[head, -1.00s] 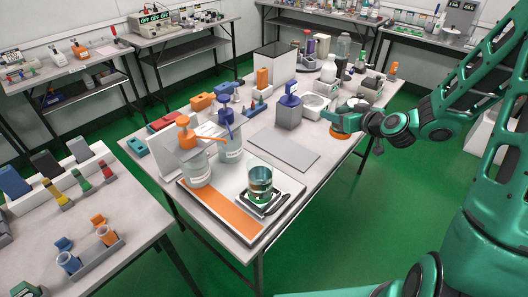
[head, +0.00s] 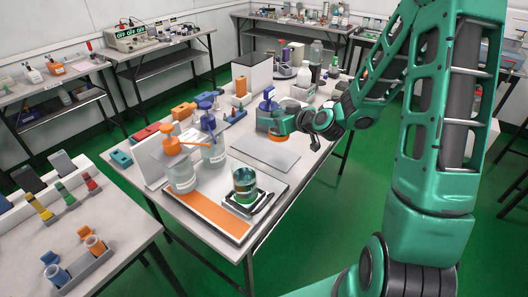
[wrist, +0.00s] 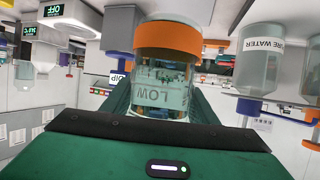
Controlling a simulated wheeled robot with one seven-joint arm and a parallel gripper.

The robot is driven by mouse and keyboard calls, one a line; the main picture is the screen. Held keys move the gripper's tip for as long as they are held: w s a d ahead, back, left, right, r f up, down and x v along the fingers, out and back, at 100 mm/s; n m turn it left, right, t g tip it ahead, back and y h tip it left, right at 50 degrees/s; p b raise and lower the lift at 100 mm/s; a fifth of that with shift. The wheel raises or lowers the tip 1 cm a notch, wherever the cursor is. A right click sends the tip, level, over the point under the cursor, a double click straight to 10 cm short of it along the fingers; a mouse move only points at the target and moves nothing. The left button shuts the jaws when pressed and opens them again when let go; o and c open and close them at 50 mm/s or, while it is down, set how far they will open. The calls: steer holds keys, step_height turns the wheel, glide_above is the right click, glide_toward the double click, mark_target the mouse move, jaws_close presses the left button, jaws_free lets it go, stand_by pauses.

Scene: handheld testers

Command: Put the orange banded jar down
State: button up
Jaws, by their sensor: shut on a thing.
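The orange banded jar (wrist: 163,80) is clear glass with a pale label reading LOW, and shows upside down in the wrist view. In the head view only its orange band (head: 279,138) shows clearly, at the lower end; the rest is hidden by my gripper. My gripper (head: 280,126) is shut on the jar, with one finger on each side of it. It holds the jar upright over the back part of the flat grey board (head: 262,155) on the middle table. I cannot tell how much gap lies beneath the jar.
A blue-topped grey dispenser (head: 267,103) stands close behind my gripper. Two pump bottles with orange (head: 182,175) and blue (head: 213,150) tops stand left of the board. The board's front part is bare.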

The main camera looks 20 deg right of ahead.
steer(key=w+a, duration=0.8)
steer(key=w, duration=0.4)
step_height(320, 180, down, 9)
steer(key=shift+s+d+r, duration=0.1)
steer(key=shift+s, duration=0.05)
steer(key=o, duration=1.5)
steer(key=shift+s, duration=0.1)
